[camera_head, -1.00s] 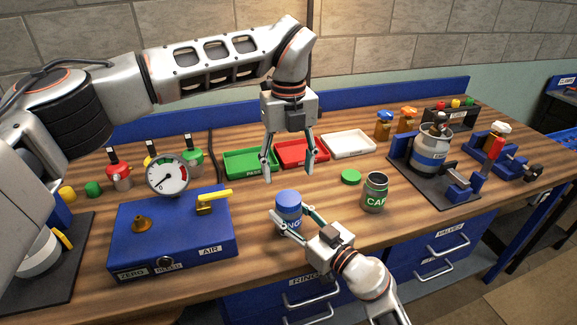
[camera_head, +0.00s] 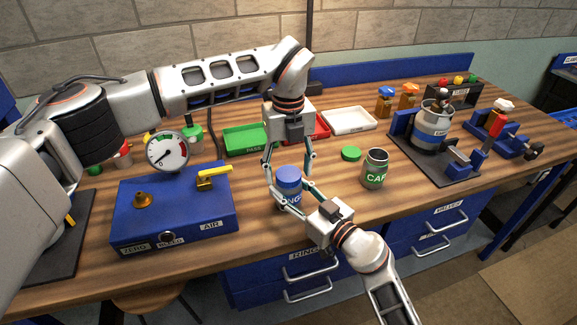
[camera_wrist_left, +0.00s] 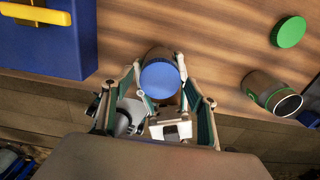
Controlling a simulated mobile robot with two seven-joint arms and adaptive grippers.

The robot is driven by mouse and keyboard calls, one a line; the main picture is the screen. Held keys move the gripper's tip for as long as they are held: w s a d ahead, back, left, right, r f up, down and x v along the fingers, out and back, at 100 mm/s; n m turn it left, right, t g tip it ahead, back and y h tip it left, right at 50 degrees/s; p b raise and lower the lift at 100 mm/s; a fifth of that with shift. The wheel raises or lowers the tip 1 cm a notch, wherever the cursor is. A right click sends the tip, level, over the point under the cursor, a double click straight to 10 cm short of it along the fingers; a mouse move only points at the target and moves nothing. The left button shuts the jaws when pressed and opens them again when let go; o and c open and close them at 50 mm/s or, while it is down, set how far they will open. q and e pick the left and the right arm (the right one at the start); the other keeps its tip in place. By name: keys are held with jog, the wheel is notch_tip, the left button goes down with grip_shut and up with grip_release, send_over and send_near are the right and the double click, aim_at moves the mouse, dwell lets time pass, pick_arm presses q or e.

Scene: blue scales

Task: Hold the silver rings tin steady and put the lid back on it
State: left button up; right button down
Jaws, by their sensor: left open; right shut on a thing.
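The silver rings tin (camera_head: 291,199), with a blue label, stands upright near the front of the bench. My right gripper (camera_head: 288,203) is shut on its body from the front right. The blue lid (camera_head: 288,174) sits on top of the tin; whether it is fully seated I cannot tell. My left gripper (camera_head: 289,181) points down above the tin, open, with one finger on each side of the lid. In the left wrist view the lid (camera_wrist_left: 160,79) lies between the spread fingers, and contact is not clear. The tin's lower part is partly hidden by the right gripper's fingers.
An open CAPS tin (camera_head: 375,170) and a green lid (camera_head: 351,153) lie to the right. A blue gauge box (camera_head: 175,215) is close on the left. Green (camera_head: 244,140), red (camera_head: 322,131) and white (camera_head: 349,121) trays stand behind. Bare wood lies around the green lid.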

pick_arm(q)
jog(key=c, duration=1.2)
jog(key=shift+o, duration=0.2)
jog(key=m, duration=0.8)
jog(key=shift+m, duration=0.3)
jog(key=o, duration=1.3)
notch_tip(320, 180, up, 12)
